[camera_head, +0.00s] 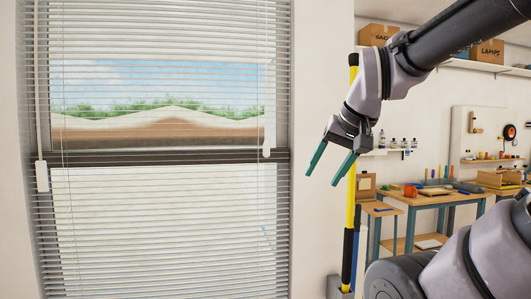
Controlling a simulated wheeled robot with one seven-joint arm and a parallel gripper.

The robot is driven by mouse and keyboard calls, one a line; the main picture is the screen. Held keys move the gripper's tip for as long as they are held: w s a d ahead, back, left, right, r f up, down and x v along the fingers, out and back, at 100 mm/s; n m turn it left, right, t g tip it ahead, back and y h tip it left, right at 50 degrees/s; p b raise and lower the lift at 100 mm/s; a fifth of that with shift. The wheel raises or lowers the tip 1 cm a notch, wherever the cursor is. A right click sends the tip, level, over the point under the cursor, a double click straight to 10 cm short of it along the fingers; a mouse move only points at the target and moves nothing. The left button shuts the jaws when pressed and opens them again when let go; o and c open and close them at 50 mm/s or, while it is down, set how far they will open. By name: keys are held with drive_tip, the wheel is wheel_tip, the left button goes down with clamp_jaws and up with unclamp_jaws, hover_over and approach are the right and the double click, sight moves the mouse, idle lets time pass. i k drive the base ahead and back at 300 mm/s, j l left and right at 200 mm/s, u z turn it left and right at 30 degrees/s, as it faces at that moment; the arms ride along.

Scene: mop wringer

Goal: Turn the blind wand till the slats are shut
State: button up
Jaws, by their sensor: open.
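The window blind (165,215) covers the window at the left. Its slats are thin and level, with gaps through which sky, hedge and a brown roof show. A slim white rod with a thicker white grip (42,176) hangs at the blind's left edge and looks like the wand. A second white upright piece (267,140) is at the blind's right side; I cannot tell if it is a cord end or a handle. My gripper (323,178) is open and empty, its green fingers pointing down, to the right of the blind and well apart from the rod.
A yellow and black pole (351,200) stands upright just behind my gripper, in front of the wall. A workbench (435,197) with tools, a shelf with cardboard boxes (486,52) and a pegboard are farther right. The space before the blind looks clear.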

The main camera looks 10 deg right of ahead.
sight(41, 167)
drive_tip(key=u, duration=1.4)
drive_tip(key=i+j+z, duration=0.2)
drive_tip(key=i+j, duration=0.35)
drive_tip(key=i, duration=0.1)
